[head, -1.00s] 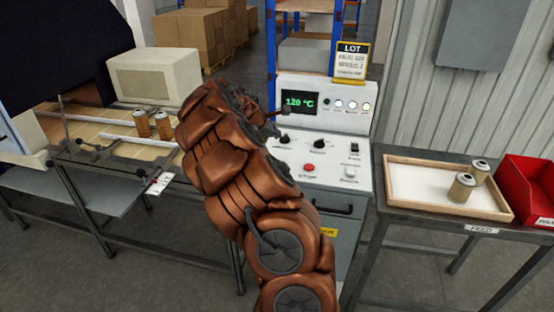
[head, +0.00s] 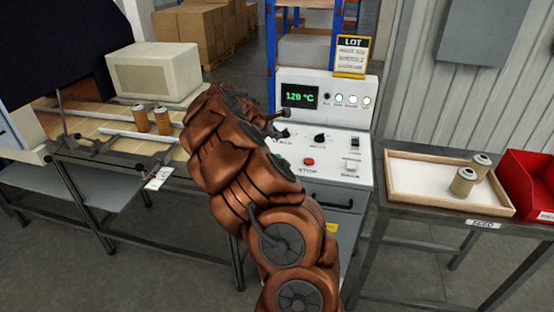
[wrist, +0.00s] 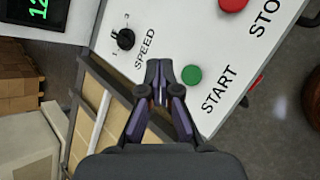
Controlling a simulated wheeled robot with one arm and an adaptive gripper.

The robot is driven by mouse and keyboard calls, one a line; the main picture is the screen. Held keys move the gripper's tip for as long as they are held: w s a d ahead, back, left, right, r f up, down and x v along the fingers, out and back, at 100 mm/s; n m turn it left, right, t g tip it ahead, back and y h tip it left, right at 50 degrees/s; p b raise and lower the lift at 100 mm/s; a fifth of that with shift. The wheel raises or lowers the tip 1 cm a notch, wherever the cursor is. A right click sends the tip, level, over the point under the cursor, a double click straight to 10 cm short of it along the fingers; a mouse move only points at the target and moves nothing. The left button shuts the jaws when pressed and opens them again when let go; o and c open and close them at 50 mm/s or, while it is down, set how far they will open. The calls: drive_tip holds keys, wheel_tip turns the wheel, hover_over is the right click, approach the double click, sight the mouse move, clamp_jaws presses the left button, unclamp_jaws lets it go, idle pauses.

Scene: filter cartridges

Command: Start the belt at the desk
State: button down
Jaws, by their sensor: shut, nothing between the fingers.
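The control desk (head: 335,185) stands behind my arm, with a display (head: 300,97) reading 120 °C. In the wrist view a green START button (wrist: 191,75) lies just right of my gripper's fingertips (wrist: 160,77). The fingers are shut and empty, pointing at the panel; whether they touch it I cannot tell. A black SPEED knob (wrist: 126,39) is to their upper left. The red STOP button (head: 308,162) also shows in the wrist view (wrist: 232,4). The belt (head: 95,125) carries two cartridges (head: 141,118) (head: 163,121).
Right of the desk, a wooden-rimmed tray (head: 425,195) holds two cartridges (head: 463,181) (head: 481,165) beside a red bin (head: 530,182). A LOT sign (head: 352,56) stands on the desk. A beige housing (head: 153,72) sits over the belt.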

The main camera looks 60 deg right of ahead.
sight(277, 156)
drive_tip(key=shift+f+b, duration=1.2)
drive_tip(key=shift+f, duration=1.65)
drive_tip(key=shift+f, duration=0.2)
drive_tip(key=shift+f, duration=0.2)
